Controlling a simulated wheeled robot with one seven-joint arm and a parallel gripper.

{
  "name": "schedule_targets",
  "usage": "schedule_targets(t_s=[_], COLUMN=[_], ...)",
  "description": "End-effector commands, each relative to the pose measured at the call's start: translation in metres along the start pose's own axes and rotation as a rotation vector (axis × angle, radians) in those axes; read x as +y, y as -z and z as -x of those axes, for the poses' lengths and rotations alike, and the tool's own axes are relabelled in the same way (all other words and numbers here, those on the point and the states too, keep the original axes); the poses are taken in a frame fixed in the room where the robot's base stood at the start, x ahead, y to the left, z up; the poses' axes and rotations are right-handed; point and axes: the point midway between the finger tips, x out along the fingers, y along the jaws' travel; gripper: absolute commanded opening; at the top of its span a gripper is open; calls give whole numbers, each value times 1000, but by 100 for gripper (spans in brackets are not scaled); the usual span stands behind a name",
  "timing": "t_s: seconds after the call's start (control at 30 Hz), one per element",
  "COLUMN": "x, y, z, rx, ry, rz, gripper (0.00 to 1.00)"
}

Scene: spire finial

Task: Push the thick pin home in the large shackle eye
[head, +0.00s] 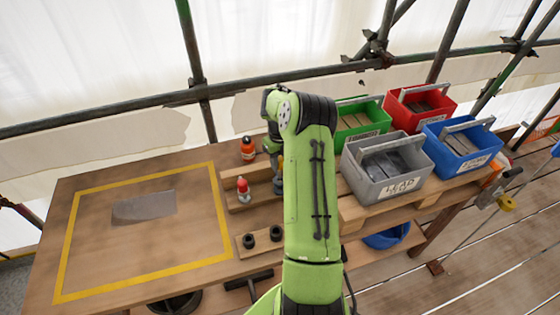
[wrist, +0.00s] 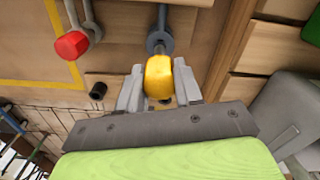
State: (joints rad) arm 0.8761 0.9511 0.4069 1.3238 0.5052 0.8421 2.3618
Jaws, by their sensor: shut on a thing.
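My gripper (wrist: 158,86) is shut on a yellow knob-like head (wrist: 158,76), one finger on each side. A grey shank runs from this head up the wrist view through or into a wider grey collar (wrist: 160,43). I cannot tell whether that collar is the large shackle eye or part of the pin. To its left is a red hexagonal head (wrist: 72,45) beside a grey shackle-like bar (wrist: 92,22); the red head also shows in the head view (head: 242,185). In the head view my arm hides the gripper's jaws and most of the yellow head.
A wooden block with two black sockets (head: 262,240) lies nearer the front. Grey (head: 388,163), green (head: 362,118), red (head: 420,105) and blue (head: 463,145) bins stand right. The yellow-bordered table area (head: 110,245) is mostly clear.

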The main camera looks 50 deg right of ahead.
Motion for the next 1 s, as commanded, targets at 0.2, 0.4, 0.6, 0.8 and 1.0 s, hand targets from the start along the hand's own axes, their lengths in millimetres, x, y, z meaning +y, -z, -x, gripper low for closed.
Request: schedule_targets(t_s=[0.2, 0.4, 0.6, 0.8, 1.0], x=[0, 0, 0, 0, 0], y=[0, 0, 0, 0, 0], z=[-6, -12, -16, -22, -26], rx=[0, 0, 0, 0, 0], ry=[0, 0, 0, 0, 0], rz=[0, 0, 0, 0, 0], gripper=[2, 2, 2, 2, 2])
